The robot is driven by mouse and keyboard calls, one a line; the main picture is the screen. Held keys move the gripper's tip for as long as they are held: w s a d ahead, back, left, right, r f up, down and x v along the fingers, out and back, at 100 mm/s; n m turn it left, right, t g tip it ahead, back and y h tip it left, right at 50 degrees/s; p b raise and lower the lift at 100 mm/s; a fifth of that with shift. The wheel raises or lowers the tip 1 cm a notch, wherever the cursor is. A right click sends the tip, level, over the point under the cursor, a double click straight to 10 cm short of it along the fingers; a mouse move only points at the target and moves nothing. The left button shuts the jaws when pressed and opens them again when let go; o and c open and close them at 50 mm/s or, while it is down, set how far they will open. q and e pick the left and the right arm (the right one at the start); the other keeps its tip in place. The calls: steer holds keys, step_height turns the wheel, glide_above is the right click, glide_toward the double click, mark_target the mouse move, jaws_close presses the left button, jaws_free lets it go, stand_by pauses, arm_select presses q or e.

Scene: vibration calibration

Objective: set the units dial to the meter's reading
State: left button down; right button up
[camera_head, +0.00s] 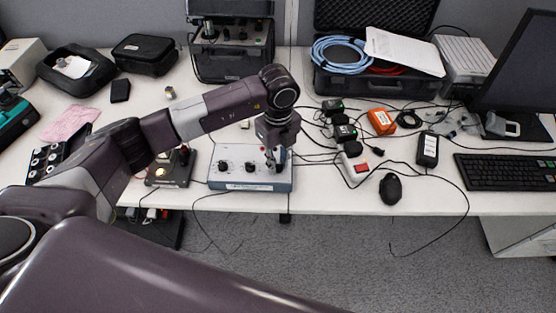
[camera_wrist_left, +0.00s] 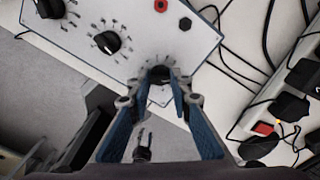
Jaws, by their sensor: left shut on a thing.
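The dial box (camera_head: 232,181) is a blue-grey case with a pale panel, near the table's front edge. Its left dial (camera_head: 222,166) and middle dial (camera_head: 248,167) are black knobs with marks around them. My left gripper (camera_head: 272,163) is over the right end of the panel. In the left wrist view my gripper (camera_wrist_left: 159,84) is shut on the right-hand black dial (camera_wrist_left: 159,73), whose pointer and marks are mostly hidden. The middle dial (camera_wrist_left: 107,42) shows clear beside it. I cannot make out a meter reading or the dial labels. My right gripper is not in view.
A small box with a lit yellow button (camera_head: 161,171) stands left of the dial box. A white power strip (camera_head: 355,167), cables and a black mouse (camera_head: 390,188) lie to the right. An orange device (camera_head: 381,121) lies behind them. The floor is clear in front.

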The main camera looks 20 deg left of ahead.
mark_target(278, 164)
arm_select(q)
steer(key=shift+n, duration=0.6)
steer(key=c, duration=1.7)
jaws_free()
steer(key=shift+c, duration=0.2)
step_height(278, 164, up, 12)
